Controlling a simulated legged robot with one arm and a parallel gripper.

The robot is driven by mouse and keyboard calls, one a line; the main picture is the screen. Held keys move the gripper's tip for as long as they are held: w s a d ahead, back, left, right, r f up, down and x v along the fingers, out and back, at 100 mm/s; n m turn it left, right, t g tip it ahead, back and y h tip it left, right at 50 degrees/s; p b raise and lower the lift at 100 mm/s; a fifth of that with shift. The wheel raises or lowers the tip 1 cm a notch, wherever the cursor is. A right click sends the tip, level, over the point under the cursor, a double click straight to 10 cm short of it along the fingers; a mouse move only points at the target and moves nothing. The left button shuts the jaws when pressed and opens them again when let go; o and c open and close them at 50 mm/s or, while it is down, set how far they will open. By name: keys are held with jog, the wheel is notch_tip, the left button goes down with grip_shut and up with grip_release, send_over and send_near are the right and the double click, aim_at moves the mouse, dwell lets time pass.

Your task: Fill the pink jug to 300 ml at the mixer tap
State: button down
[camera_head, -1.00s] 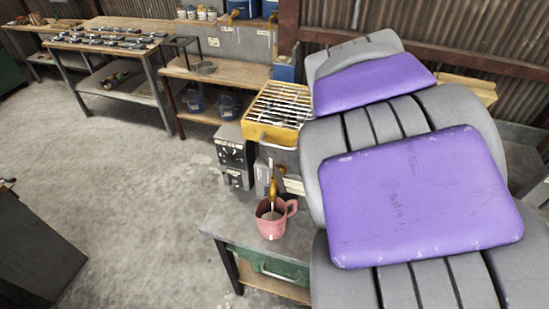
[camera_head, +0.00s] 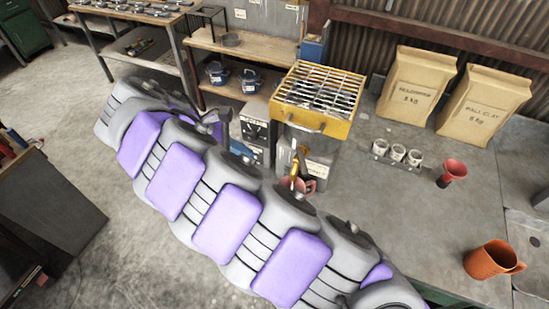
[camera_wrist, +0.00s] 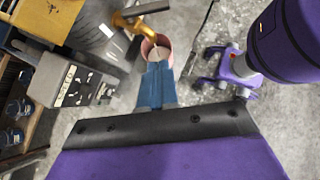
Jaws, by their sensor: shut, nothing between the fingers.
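The pink jug (camera_head: 311,185) stands under the yellow mixer tap (camera_head: 299,164) on the bench, mostly hidden behind my arm in the head view. In the wrist view the jug (camera_wrist: 167,49) is seen from above, with the tap's spout (camera_wrist: 132,20) over its rim. Its water level and scale cannot be read, and I cannot tell whether water is running. My gripper (camera_wrist: 157,68) shows as blue fingers shut together with nothing between them. The fingertips overlap the jug's near edge in the wrist view; whether they touch it is unclear. My arm hides the gripper in the head view.
A yellow grated box (camera_head: 315,118) stands behind the tap. To the right are several white cups (camera_head: 397,152), a red funnel-like cup (camera_head: 452,173), an orange mug (camera_head: 493,261) and two paper sacks (camera_head: 418,86). The bench between them has bare room.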

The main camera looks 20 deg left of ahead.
aim_at(302, 164)
jog(key=w+d+f+b, duration=0.1)
jog(key=w+d+f, duration=0.1)
jog(key=d, duration=0.3)
jog(key=w+d+f+b, duration=0.1)
jog(key=w+d+f, duration=0.2)
jog(key=d+f, duration=0.1)
jog(key=shift+d+f+b, duration=0.35)
jog(key=shift+d+b, duration=0.05)
jog(key=shift+d, duration=0.4)
jog(key=shift+a, duration=0.15)
jog(key=shift+p, duration=0.4)
